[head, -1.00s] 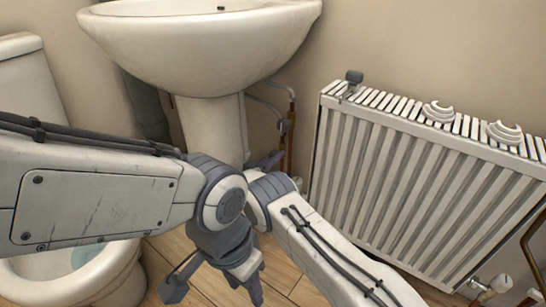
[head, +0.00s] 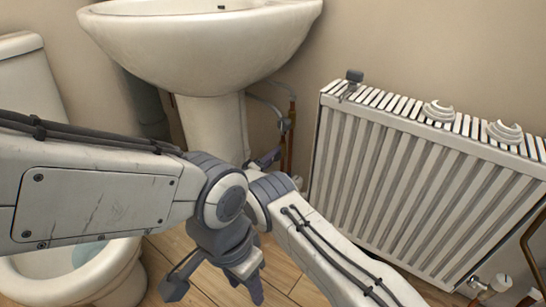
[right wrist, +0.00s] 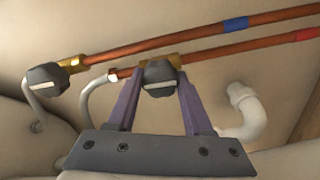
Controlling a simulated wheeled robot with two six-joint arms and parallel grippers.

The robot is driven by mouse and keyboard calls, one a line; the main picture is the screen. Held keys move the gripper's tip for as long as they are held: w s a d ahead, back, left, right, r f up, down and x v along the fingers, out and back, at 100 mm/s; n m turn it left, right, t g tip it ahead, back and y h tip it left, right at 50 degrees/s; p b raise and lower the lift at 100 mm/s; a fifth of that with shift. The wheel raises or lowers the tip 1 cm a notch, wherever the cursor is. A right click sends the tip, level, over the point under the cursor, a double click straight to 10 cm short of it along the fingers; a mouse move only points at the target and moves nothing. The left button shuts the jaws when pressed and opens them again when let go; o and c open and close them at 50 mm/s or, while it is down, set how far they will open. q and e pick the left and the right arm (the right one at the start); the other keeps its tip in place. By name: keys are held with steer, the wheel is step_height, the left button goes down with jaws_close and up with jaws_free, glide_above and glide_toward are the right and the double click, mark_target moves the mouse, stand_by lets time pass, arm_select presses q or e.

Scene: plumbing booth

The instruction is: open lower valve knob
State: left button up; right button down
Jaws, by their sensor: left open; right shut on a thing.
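Two dark faceted valve knobs with a pale bar on the face show in the right wrist view, each on a copper pipe with a brass fitting. My right gripper (right wrist: 160,76) is shut on the knob (right wrist: 158,86) of the red-banded pipe, one finger on each side. The other knob (right wrist: 44,80), on the blue-banded pipe, is apart to the left. In the head view a knob (head: 285,125) shows above my right gripper (head: 268,160), which is mostly hidden behind its arm. My left gripper (head: 215,288) is open and empty above the floor.
A white sink (head: 200,45) on a pedestal (head: 215,125) stands behind my arms. A white radiator (head: 420,180) stands on the right, with a small valve (head: 497,284) low at its corner. A toilet (head: 25,80) is on the left.

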steer(key=shift+s+a+f, duration=0.1)
steer(key=shift+a, duration=0.05)
stand_by(0.3)
steer(key=shift+c, duration=1.5)
jaws_free()
steer(key=p+v, duration=0.4)
steer(key=v, duration=0.6)
steer(key=shift+s+p, duration=0.15)
steer(key=shift+p, duration=0.2)
